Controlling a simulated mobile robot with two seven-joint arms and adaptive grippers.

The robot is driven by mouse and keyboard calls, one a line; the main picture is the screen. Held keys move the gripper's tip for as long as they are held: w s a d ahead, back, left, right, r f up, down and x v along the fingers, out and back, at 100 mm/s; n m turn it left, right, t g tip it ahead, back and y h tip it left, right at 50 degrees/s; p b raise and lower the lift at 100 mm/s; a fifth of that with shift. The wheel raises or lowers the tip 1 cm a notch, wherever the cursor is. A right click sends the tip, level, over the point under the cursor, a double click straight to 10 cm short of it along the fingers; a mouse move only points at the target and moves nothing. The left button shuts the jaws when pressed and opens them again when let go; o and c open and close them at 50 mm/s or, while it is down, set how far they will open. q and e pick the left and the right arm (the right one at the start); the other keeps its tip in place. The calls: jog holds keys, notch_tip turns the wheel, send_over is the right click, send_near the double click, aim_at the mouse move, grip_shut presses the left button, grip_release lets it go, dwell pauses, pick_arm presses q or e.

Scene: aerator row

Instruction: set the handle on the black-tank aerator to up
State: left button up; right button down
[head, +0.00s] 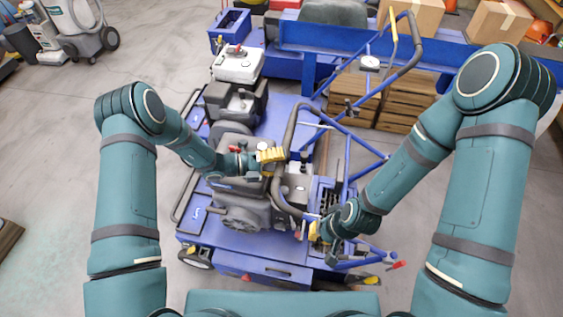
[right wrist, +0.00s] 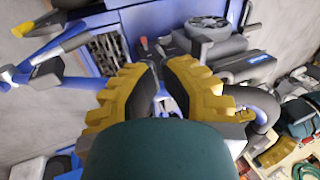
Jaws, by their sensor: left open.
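The nearest aerator, with a dark tank (head: 236,143), stands on a blue deck in the middle of the head view. Its dark curved handle (head: 289,125) loops to the right of the engine, down past both grippers. A dark curved bar (right wrist: 266,106) also shows at the right of the right wrist view. My left gripper (head: 271,155), with yellow fingers, is open beside the upper part of the handle. My right gripper (head: 314,232) is low beside the handle's near end. In the right wrist view its yellow fingers (right wrist: 161,72) converge with a narrow gap; whether they grip anything is unclear.
A white-tank aerator (head: 239,64) stands behind. Another raised handle (head: 413,40) with a yellow part rises at the upper right. Wooden crates (head: 405,100) and cardboard boxes (head: 412,15) are at the back. Grey floor (head: 60,130) is clear at left.

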pick_arm(q)
jog(key=shift+d+f, duration=0.1)
jog(key=shift+d, duration=0.35)
grip_shut()
